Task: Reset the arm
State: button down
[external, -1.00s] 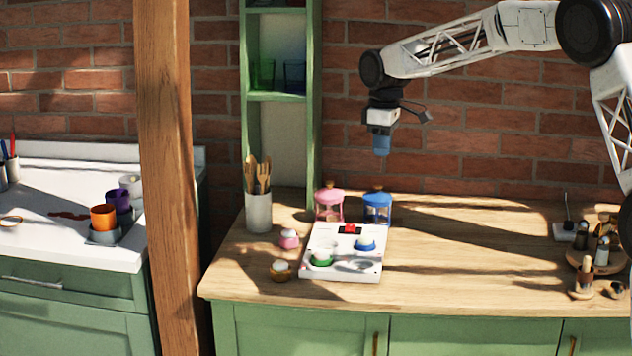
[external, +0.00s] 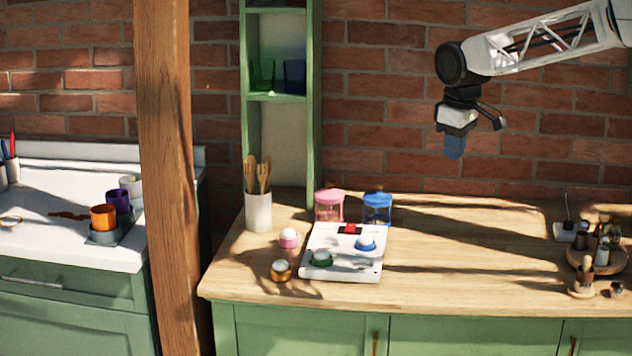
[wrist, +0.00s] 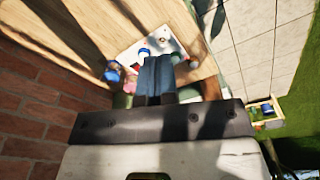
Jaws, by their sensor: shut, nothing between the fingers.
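My gripper (external: 454,147) hangs in the air above the wooden counter, in front of the brick wall, right of the blue lantern-like jar. Its blue fingers are shut with nothing between them. In the wrist view the shut blue fingers (wrist: 158,78) point toward the white board, which they partly cover. No object touches the gripper.
A white board (external: 318,268) with green and blue items lies on the counter (external: 460,270). Pink (external: 329,205) and blue (external: 377,208) jars stand behind it. A utensil cup (external: 258,212) is at left, a round wooden tray (external: 572,262) at right. The counter between is clear.

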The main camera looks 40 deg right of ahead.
jog(key=s+f+m, duration=0.2)
jog(key=s+f, duration=0.2)
jog(key=s, duration=1.2)
jog(key=s+a+f+m+t, duration=0.1)
jog(key=s+f+m, duration=0.1)
jog(key=s, duration=1.5)
jog(key=shift+s+f+t+h, duration=0.2)
jog(key=shift+f+t+h, duration=0.1)
jog(key=shift+f, duration=0.55)
